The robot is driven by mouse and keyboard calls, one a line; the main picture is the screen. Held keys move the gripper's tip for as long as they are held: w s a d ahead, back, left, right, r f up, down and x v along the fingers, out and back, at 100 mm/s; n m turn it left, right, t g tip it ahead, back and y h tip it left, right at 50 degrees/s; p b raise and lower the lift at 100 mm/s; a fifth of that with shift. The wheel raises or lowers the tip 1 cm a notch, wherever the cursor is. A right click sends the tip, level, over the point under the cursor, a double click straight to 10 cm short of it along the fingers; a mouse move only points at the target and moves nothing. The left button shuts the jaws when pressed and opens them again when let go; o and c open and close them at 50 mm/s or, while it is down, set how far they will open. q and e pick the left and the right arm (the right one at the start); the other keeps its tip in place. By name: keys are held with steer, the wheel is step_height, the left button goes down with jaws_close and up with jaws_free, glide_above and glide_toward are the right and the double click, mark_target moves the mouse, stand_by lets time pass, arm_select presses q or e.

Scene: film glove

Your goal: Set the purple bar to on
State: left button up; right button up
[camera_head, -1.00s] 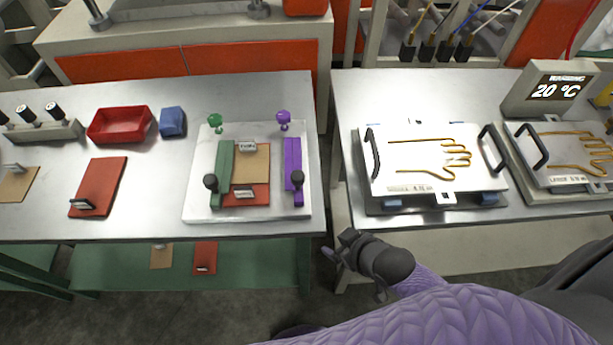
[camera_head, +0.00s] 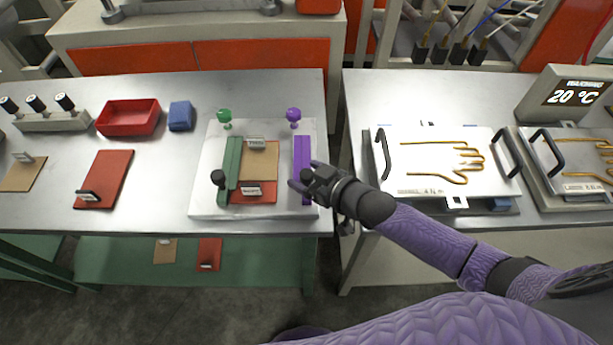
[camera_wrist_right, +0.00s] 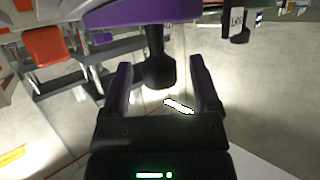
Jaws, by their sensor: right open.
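The purple bar (camera_head: 302,158) stands upright along the right side of a white plate (camera_head: 207,208), below a purple knob (camera_head: 293,115). My right gripper (camera_head: 307,177) is at the bar's lower end, around its black handle. In the right wrist view the open fingers (camera_wrist_right: 160,64) stand on either side of the black handle (camera_wrist_right: 159,72), with gaps on both sides. The purple bar (camera_wrist_right: 150,12) crosses the top of that view. In the head view the gripper partly hides the handle and the bar's lower end. My left gripper is not in view.
A green bar (camera_head: 232,165) with its own black handle (camera_head: 218,178) is on the plate's left. Between the bars lie a brown card (camera_head: 259,160) and a red card (camera_head: 250,197). A hot plate with a glove outline (camera_head: 420,180) stands on the right table.

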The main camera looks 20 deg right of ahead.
steer(key=shift+w+a+f, duration=0.1)
steer(key=shift+w, duration=0.1)
steer(key=shift+c, duration=0.3)
jaws_close()
stand_by(0.8)
